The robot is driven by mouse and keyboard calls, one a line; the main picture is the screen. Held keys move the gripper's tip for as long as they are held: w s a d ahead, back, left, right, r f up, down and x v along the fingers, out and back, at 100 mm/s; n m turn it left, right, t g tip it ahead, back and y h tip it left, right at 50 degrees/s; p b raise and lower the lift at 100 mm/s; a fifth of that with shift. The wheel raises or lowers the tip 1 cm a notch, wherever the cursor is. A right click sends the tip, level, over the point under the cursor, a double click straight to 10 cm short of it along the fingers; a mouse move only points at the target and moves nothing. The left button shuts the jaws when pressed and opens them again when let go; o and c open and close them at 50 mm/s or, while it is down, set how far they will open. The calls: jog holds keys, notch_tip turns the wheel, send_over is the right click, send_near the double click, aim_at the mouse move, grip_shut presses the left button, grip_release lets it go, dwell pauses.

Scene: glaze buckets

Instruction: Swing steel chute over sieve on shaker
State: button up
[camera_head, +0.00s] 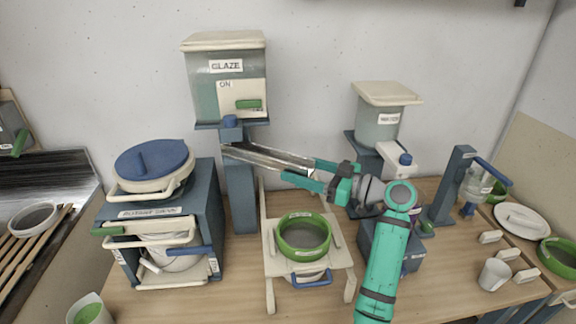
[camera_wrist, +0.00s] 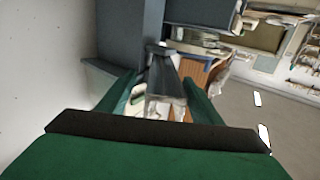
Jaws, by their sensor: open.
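The steel chute (camera_head: 262,156) is a long grey trough on the blue post under the glaze hopper (camera_head: 226,90). It points right and slightly toward the front, behind the sieve rather than above it. The sieve (camera_head: 304,236) is a green ring with grey mesh, on the cream shaker (camera_head: 339,252). My gripper (camera_head: 300,170) is open, with its green fingers on either side of the chute's free end. In the wrist view the chute (camera_wrist: 166,84) runs between the spread fingers (camera_wrist: 160,98). I cannot tell whether either finger touches it.
A blue cabinet with a lidded bucket (camera_head: 153,165) stands at left. A second hopper (camera_head: 387,115) stands behind my arm. A blue stand (camera_head: 447,190), a white cup (camera_head: 494,274) and small white blocks are at right. The table front between cabinet and shaker is clear.

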jog(key=shift+v, duration=2.6)
jog(key=shift+w, duration=0.1)
